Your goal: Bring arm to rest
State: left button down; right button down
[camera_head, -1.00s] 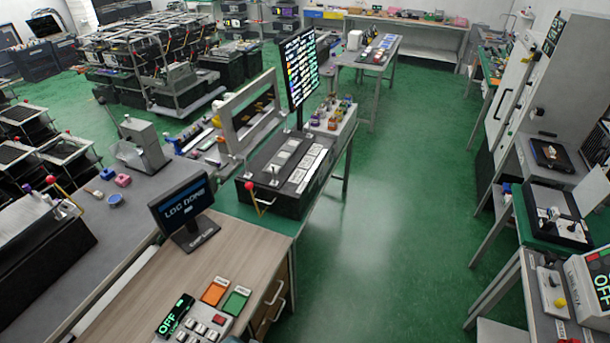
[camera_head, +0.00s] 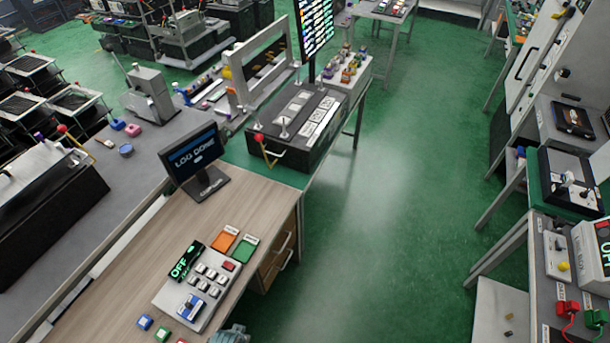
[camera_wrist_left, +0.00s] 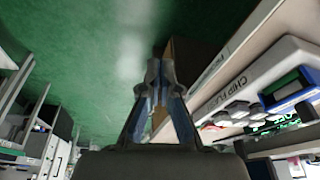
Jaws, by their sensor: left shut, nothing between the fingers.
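My left gripper (camera_wrist_left: 155,75) shows in the left wrist view. Its fingers are together with nothing between them. It is in free air over the green floor, beside the edge of a desk (camera_wrist_left: 215,70), apart from the control panel (camera_wrist_left: 240,115) on that desk. In the head view a small grey mechanical part (camera_head: 232,335) shows at the bottom edge, too cut off to identify. My right gripper is in neither current view.
The wooden desk (camera_head: 130,262) carries a control panel (camera_head: 195,298), a monitor (camera_head: 195,160) and orange and green pads. A black lever box (camera_head: 300,125) stands behind it. Benches with fixtures line the right side. Green floor (camera_head: 390,220) between them is clear.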

pick_arm(q)
jog(key=s+f+g+b, duration=0.1)
jog(key=s+f, duration=0.2)
jog(key=f, duration=0.9)
jog(key=s+f+b, duration=0.2)
jog(key=s+f, duration=0.1)
jog(key=f, duration=0.9)
jog(key=s+a+f+g+b, duration=0.1)
jog(key=s+a+f+b, duration=0.1)
jog(key=s+f, duration=1.1)
jog(key=shift+s+a, duration=0.7)
jog(key=shift+s, duration=0.4)
